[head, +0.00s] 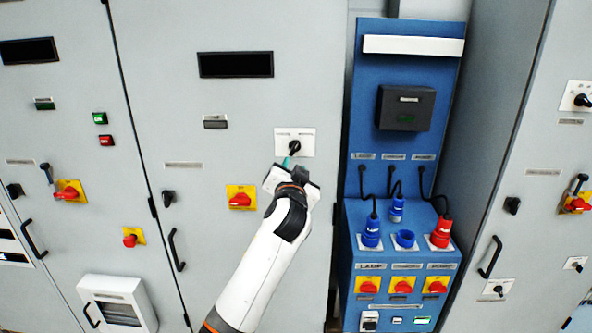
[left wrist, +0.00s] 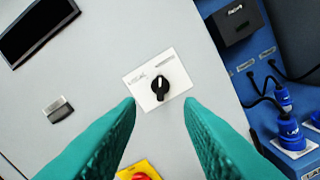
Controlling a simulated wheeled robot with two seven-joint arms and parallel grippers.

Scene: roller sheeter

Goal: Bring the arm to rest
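My left arm reaches up from the bottom of the head view. Its gripper (head: 290,162) is in front of the grey cabinet, just below a black rotary knob (head: 294,147) on a white plate. In the left wrist view the two teal fingers (left wrist: 160,112) are spread apart with nothing between them. The knob (left wrist: 160,86) lies beyond the fingertips, roughly centred between them, with its white marker line pointing up. The fingers look apart from the knob, though the exact distance is hard to tell. My right gripper is not in view.
A blue panel (head: 352,215) with blue and red plugs and several red-yellow switches stands to the right of my arm. A red-yellow switch (head: 241,198) and a door handle (head: 177,250) are on the cabinet to the left. A white box (head: 118,303) is at the lower left.

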